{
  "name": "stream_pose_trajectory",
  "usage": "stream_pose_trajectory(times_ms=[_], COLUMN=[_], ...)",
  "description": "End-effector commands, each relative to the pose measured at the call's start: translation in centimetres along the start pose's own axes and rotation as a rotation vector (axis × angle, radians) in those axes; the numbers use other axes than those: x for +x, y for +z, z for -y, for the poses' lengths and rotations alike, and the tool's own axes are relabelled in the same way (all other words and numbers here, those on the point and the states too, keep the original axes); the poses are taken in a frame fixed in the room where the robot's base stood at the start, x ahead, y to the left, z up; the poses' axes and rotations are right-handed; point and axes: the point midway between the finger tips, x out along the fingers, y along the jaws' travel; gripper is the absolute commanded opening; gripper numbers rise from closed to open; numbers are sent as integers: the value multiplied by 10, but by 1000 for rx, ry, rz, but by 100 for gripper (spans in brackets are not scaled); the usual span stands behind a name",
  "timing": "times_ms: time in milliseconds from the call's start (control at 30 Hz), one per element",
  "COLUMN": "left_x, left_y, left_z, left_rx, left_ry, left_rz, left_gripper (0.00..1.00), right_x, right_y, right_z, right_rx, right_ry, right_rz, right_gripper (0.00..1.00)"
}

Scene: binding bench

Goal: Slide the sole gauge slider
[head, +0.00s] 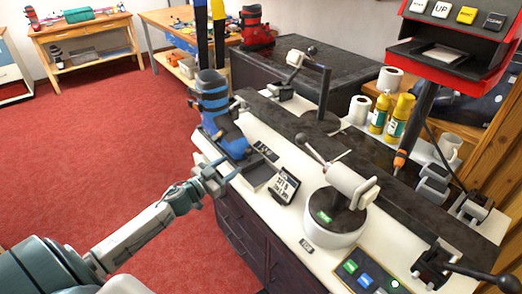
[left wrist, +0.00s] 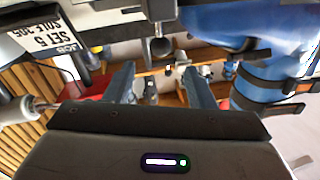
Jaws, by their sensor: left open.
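My left gripper (head: 220,178) is open at the front edge of the bench, just below the blue boot (head: 218,118). The boot stands upright on the bench. A dark flat piece (head: 257,172), which looks like part of the sole gauge, lies between the boot and the card. I cannot make out the slider clearly in the head view. In the left wrist view the open fingers (left wrist: 158,86) point toward a dark round knob (left wrist: 160,47) on a short stem, perhaps the slider's. The knob is in line with the gap, and I see no contact. My right gripper is out of view.
A small card (head: 284,186) reading a set and sole number stands right of the gauge. A white round clamp stand (head: 337,218) is further right. Yellow bottles (head: 399,115) and paper rolls (head: 359,110) stand behind. Red carpet (head: 110,140) is clear at left.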

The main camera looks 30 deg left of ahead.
Motion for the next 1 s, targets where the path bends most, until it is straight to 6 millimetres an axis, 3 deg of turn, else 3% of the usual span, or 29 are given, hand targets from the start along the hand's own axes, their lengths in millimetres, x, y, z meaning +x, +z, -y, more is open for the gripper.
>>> stream_pose_trajectory(times_ms=[267,400,700,1000], left_x=[26,52,94,105], left_y=[-6,-5,0,1], left_z=[1,1,1,0], left_rx=[-4,-5,-3,-2], left_ry=[-3,-4,-3,-1], left_rz=[2,0,1,2], left_gripper=[50,50,50,50], right_x=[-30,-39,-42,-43], right_y=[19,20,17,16], right_z=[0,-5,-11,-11], right_rx=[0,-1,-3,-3], right_ry=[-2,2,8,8], right_rz=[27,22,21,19], right_gripper=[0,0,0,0])
